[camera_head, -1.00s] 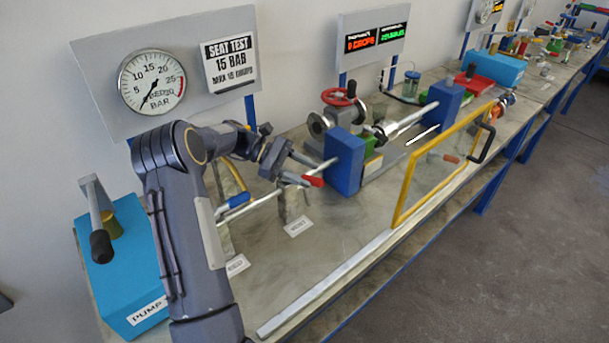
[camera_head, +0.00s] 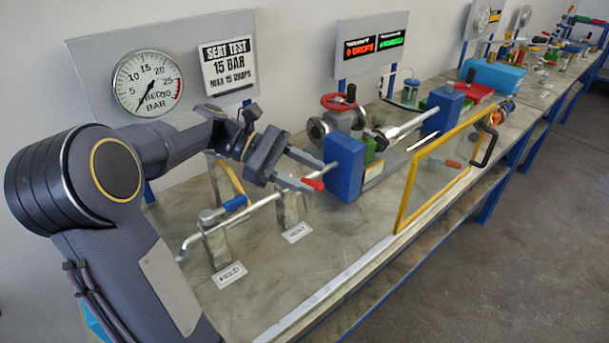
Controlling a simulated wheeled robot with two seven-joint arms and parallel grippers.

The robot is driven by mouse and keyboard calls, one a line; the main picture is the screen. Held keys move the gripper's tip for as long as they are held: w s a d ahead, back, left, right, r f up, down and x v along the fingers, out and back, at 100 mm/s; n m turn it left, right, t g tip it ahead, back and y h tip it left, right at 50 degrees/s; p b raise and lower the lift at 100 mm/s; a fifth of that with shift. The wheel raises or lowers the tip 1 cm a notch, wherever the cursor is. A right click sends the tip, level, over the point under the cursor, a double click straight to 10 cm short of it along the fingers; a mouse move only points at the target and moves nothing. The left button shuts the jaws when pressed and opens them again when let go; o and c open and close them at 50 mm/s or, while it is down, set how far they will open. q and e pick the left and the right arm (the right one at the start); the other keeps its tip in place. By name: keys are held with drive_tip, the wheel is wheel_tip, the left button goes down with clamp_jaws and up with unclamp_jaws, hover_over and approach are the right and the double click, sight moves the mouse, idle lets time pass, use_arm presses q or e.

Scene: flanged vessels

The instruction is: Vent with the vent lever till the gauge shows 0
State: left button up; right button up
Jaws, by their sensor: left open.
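The round white gauge (camera_head: 148,83) hangs on the grey back panel at the left. Its needle points to the lower left, below the 5 mark, near the bottom end of the scale; the exact reading is too small to tell. The vent lever (camera_head: 314,184) shows a red grip on the pipe above the VENT label (camera_head: 297,233). My left gripper (camera_head: 314,175) is open, its two fingers pointing right. The red grip is at the tip of the lower finger; I cannot tell whether they touch. My right gripper is out of view.
A blue-handled lever (camera_head: 235,204) stands by the FIELD label (camera_head: 230,275). A blue block (camera_head: 345,165) is just right of my fingers. A yellow-framed clear guard (camera_head: 440,165) stands along the front. The bench front between the labels and guard is clear.

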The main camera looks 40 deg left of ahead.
use_arm(q)
drive_tip(key=shift+c, duration=0.4)
drive_tip(key=shift+f, duration=0.1)
drive_tip(key=shift+c, duration=1.1)
drive_tip(key=f+m+y, duration=0.1)
drive_tip(key=w+f+m+g+y, duration=0.1)
drive_tip(key=m, duration=0.1)
drive_tip(key=shift+w+a+f+g, duration=0.1)
drive_tip(key=shift+w+f+g, duration=0.05)
drive_tip(key=shift+g, duration=0.15)
drive_tip(key=c, duration=0.5)
drive_tip(key=w+f+m+y, duration=0.1)
drive_tip(key=w+a+f+m+y, duration=0.1)
drive_tip(key=m, duration=0.1)
drive_tip(key=w+a+f+m+g+y, duration=0.1)
drive_tip(key=y, duration=0.1)
drive_tip(key=shift+w+m, duration=0.35)
drive_tip(key=shift+m, duration=0.05)
clamp_jaws()
drive_tip(key=w+a+r+m+t+y, duration=0.1)
drive_tip(key=w+a+m+y, duration=0.1)
drive_tip(key=w+m+y, duration=0.25)
drive_tip(key=w+a+r+m+y, duration=0.1)
drive_tip(key=w+a+m+y, duration=0.25)
drive_tip(key=w, duration=0.25)
wheel_tip(320, 180, down, 9)
drive_tip(key=s+d+p, duration=0.1)
drive_tip(key=p, duration=0.1)
drive_tip(key=shift+s+r, duration=0.2)
drive_tip(key=shift+s, duration=0.05)
